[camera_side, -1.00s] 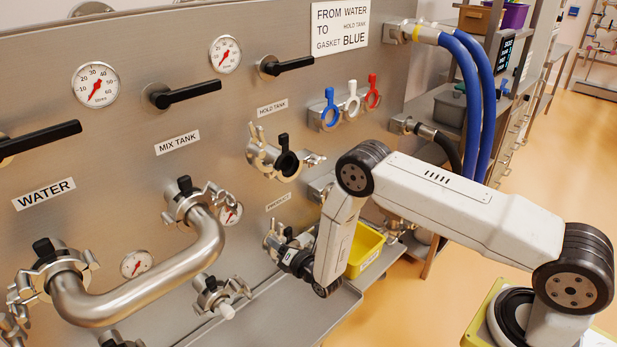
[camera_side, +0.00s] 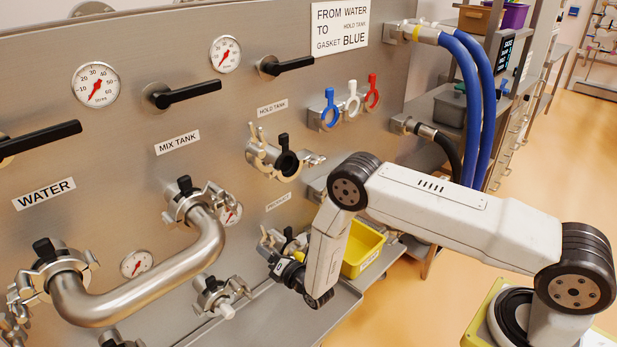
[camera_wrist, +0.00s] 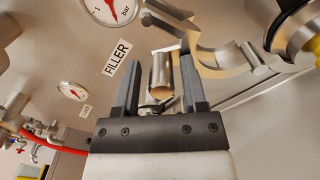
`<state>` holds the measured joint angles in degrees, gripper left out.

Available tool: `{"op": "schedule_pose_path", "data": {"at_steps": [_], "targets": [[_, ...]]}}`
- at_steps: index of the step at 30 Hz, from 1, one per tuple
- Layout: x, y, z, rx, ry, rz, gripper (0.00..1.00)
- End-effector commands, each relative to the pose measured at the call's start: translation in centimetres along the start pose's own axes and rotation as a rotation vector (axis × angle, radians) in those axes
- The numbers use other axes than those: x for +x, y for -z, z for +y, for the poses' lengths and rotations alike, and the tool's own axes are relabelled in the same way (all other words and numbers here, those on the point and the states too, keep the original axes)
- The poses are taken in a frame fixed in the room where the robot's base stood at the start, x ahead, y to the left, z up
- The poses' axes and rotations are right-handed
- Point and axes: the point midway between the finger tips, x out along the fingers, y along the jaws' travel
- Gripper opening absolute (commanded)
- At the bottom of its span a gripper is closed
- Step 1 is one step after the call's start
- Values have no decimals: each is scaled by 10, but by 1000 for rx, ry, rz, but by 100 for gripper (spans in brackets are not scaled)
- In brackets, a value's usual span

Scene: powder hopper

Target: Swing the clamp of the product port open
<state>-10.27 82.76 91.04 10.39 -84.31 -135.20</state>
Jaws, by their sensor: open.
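The product port's clamp (camera_side: 268,241) is at the lower middle of the side view, partly hidden behind my gripper (camera_side: 284,268). In the wrist view, a curved metal clamp half (camera_wrist: 212,57) shows its hollow inside and stands out to the left of the port (camera_wrist: 299,28). It looks swung away from the port. My gripper (camera_wrist: 160,62) is open, with its two dark fingers apart. A short metal cylinder (camera_wrist: 161,76) shows between the fingers; I cannot tell whether either finger touches it.
A yellow bin (camera_side: 362,250) stands on the shelf right of my gripper. The hold tank port (camera_side: 285,160) is above, and a bent steel pipe (camera_side: 140,298) lies to the left.

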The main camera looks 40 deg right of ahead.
Motion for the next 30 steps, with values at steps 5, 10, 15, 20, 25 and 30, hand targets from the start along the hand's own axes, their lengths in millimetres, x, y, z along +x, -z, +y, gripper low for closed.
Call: {"op": "schedule_pose_path", "data": {"at_steps": [5, 10, 15, 20, 25, 30], "targets": [[-22, 2, -4, -2, 10, 8, 65], [-43, 2, -3, -2, 8, 8, 65], [-64, 2, -2, -2, 7, 8, 65], [-82, 2, -2, -1, 6, 7, 65], [-89, 1, -2, -2, 5, 6, 65], [-88, 1, -2, -1, 5, 5, 65]]}}
